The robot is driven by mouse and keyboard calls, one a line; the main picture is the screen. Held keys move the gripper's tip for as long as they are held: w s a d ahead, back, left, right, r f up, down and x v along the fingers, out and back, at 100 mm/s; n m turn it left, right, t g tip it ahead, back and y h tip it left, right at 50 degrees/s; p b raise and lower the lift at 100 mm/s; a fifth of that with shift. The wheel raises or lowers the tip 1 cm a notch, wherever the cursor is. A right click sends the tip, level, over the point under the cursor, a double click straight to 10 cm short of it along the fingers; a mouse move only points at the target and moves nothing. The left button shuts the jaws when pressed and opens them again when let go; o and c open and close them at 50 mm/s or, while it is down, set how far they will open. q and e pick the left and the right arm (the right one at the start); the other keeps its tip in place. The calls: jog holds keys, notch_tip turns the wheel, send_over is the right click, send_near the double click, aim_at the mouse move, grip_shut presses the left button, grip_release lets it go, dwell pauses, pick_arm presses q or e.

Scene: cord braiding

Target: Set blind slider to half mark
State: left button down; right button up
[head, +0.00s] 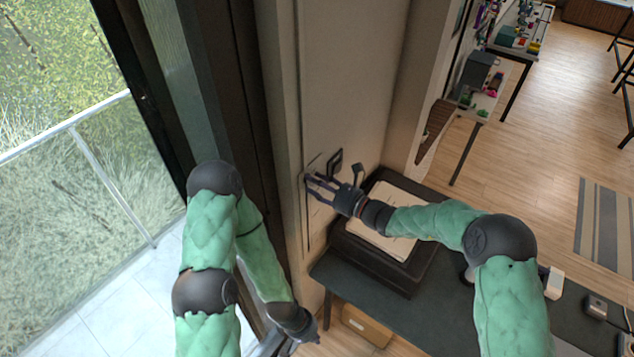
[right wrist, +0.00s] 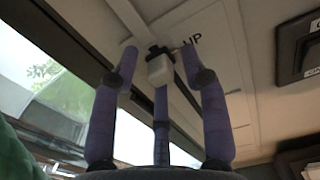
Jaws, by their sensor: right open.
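The slider (right wrist: 160,70) is a small pale block with a dark top, on a white wall panel (right wrist: 218,75) marked "UP" in the right wrist view. Short tick lines run down the panel's right side; the half mark cannot be told. My right gripper (head: 312,186) is at the wall panel in the head view, hiding the slider there. Its purple fingers are open, spread on either side of the slider in the right wrist view; contact cannot be told. My left gripper (head: 298,328) hangs low near the window frame, apart from the panel; its fingers are unclear.
Below stands a dark table (head: 455,310) with a black case (head: 375,262) and papers. A window (head: 60,140) is at left.

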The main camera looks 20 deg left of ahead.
grip_shut()
